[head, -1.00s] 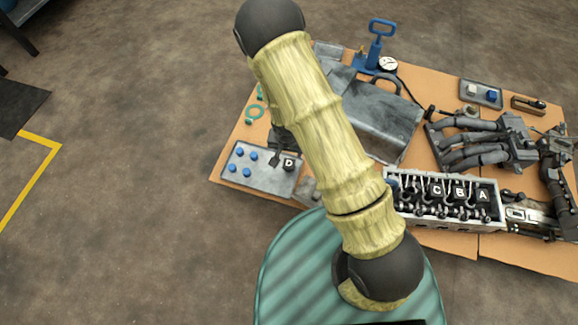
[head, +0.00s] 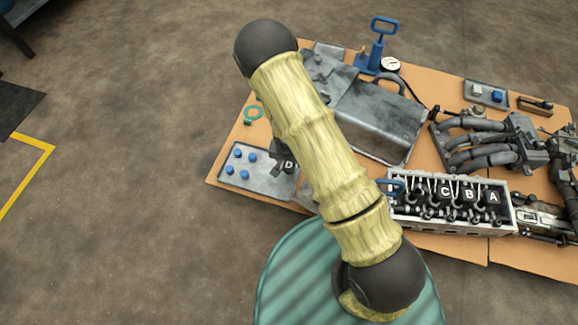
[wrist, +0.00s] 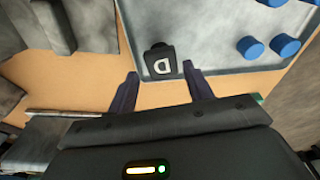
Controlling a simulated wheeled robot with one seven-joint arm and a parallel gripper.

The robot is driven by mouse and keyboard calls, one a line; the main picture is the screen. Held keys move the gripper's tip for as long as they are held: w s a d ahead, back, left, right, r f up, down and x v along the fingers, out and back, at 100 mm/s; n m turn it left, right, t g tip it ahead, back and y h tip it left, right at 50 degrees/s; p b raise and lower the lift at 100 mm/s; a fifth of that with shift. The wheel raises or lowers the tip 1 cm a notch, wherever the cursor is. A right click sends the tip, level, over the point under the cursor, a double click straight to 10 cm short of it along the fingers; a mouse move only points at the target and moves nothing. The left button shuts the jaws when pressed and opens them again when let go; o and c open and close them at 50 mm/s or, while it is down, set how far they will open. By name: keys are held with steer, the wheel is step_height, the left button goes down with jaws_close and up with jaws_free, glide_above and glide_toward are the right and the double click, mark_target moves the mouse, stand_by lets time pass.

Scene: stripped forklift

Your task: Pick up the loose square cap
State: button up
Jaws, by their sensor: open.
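The loose square cap (wrist: 160,62) is black with a white letter D. In the wrist view it lies at the edge of a grey tray, just beyond the fingertips and roughly between their lines. In the head view the cap (head: 288,166) shows at the tray's right end, beside my arm. My gripper (wrist: 158,82) is open and empty, its two dark fingers pointing toward the cap. No contact with the cap is visible. In the head view my gripper is mostly hidden behind my arm.
The grey tray (head: 262,180) also holds several blue round caps (head: 238,154). Right of my arm stands a valve block (head: 450,226) with black caps lettered C, B and A. A grey metal housing (head: 385,125) lies behind. Cardboard (head: 228,152) lies under the parts; open floor is at left.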

mark_target(289, 165)
steer(key=f+b, duration=0.1)
steer(key=f, duration=0.1)
steer(key=w+f+b, duration=0.1)
steer(key=f+b, duration=0.1)
steer(key=shift+f, duration=0.4)
steer(key=shift+r, duration=0.1)
steer(key=c, duration=0.7)
steer(key=shift+c, duration=0.2)
step_height(289, 165, up, 10)
steer(key=p, duration=0.6)
